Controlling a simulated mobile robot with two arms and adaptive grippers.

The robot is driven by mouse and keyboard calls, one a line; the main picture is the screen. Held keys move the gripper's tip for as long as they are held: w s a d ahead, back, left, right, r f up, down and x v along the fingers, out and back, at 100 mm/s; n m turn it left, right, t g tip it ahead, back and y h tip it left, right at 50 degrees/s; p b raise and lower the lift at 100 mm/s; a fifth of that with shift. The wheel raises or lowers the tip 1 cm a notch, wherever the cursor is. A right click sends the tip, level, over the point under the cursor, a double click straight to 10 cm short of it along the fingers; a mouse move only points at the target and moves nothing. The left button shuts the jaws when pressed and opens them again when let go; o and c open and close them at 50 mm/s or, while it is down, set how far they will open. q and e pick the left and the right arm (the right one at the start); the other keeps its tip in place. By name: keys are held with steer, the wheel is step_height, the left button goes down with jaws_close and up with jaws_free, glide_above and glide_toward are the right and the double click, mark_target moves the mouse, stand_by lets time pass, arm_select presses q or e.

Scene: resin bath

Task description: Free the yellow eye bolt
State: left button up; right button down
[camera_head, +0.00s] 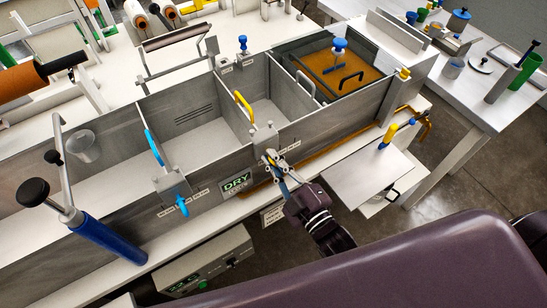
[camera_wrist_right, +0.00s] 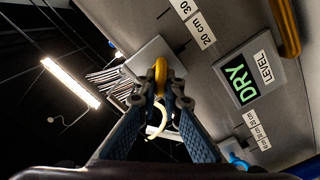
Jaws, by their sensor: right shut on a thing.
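The yellow eye bolt (camera_wrist_right: 160,74) shows in the right wrist view as a yellow ring between my right fingertips. In the head view, a small yellow part (camera_head: 269,158) of it shows at my fingertips, under a metal bracket (camera_head: 265,138) on the bath's front wall. The fingers cover most of it, so I cannot tell whether it is still seated in the bracket. My right gripper (camera_head: 274,162) is shut on it; its fingers also show in the wrist view (camera_wrist_right: 168,98). My left gripper is not in view.
The bath's front wall bears a DRY LEVEL sign (camera_head: 236,184). A yellow handle (camera_head: 243,106) rises on a divider behind the bracket. A blue handle (camera_head: 154,147) and a blue eye bolt (camera_head: 182,206) are left. Amber resin (camera_head: 345,70) lies in the right compartment. A flat plate (camera_head: 366,173) is right.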

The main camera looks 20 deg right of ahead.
stand_by(0.5)
steer(key=c, duration=2.1)
jaws_free()
steer(key=shift+s, duration=0.1)
steer(key=v, duration=1.2)
